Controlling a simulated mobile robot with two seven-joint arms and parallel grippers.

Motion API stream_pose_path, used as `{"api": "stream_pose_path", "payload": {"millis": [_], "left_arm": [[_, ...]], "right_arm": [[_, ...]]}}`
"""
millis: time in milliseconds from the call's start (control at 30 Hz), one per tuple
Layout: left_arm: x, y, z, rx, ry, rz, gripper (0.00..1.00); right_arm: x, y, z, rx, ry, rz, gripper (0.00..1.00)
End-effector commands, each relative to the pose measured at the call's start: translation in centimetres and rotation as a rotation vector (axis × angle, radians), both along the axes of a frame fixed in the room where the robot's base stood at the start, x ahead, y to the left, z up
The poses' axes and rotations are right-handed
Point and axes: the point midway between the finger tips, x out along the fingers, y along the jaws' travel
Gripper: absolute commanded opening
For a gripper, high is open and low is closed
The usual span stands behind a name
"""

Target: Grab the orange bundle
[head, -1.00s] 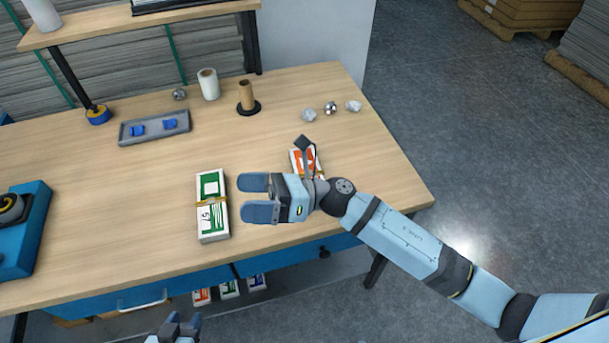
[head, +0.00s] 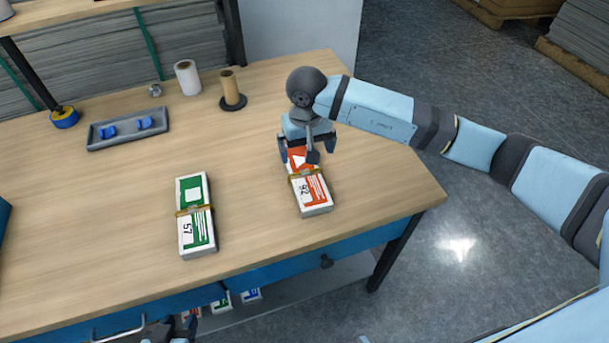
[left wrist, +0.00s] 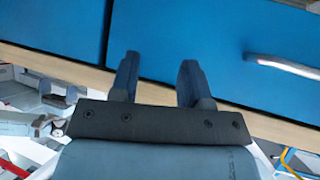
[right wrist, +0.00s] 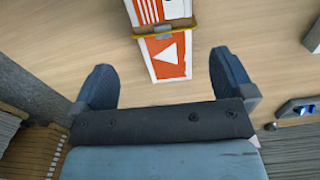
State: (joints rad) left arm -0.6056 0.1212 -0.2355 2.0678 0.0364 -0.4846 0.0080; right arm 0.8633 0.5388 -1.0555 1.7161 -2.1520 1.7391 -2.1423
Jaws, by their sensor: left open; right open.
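The orange bundle (head: 311,190), white and orange with a tan band and the number 92, lies on the table near its right front. My right gripper (head: 307,146) is open at the bundle's far end, with a finger toward each side. In the right wrist view the bundle's end (right wrist: 168,58) shows between the spread fingers (right wrist: 164,75), with gaps on both sides. I cannot tell how far above the table the fingertips are. My left gripper (head: 165,332) is low at the front edge; in the left wrist view it is open and empty (left wrist: 156,75).
A green bundle (head: 195,222) lies to the left. A grey tray (head: 128,132) with blue pieces, a white roll (head: 187,77) and a brown core on a black base (head: 231,90) stand farther back. Blue drawers (left wrist: 215,40) face my left gripper. The table between the bundles is clear.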

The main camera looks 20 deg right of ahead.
Motion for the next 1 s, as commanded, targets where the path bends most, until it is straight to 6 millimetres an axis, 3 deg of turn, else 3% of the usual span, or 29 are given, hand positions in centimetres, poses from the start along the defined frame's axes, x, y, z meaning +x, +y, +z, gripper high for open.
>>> {"api": "stream_pose_path", "payload": {"millis": [100,367,633,967,1000], "left_arm": [[-0.1,0.2,-0.2,0.006,0.004,-0.004,0.43],[-0.2,0.2,-0.4,0.008,0.008,-0.005,0.43],[-0.2,0.0,-0.2,-0.002,0.01,0.002,0.43],[-0.1,-0.2,-0.2,-0.007,0.011,0.006,0.43],[-0.1,-0.2,-0.2,-0.007,0.01,0.006,0.43]], "right_arm": [[-0.1,0.1,-2.2,0.002,0.003,-0.002,1.0],[0.0,0.2,-4.3,0.004,0.001,-0.002,1.0],[0.0,0.4,-8.2,0.004,0.003,-0.002,1.0],[0.0,0.4,-9.0,0.004,0.0,-0.001,1.0],[0.0,0.4,-9.0,0.004,0.0,-0.001,0.93]]}}
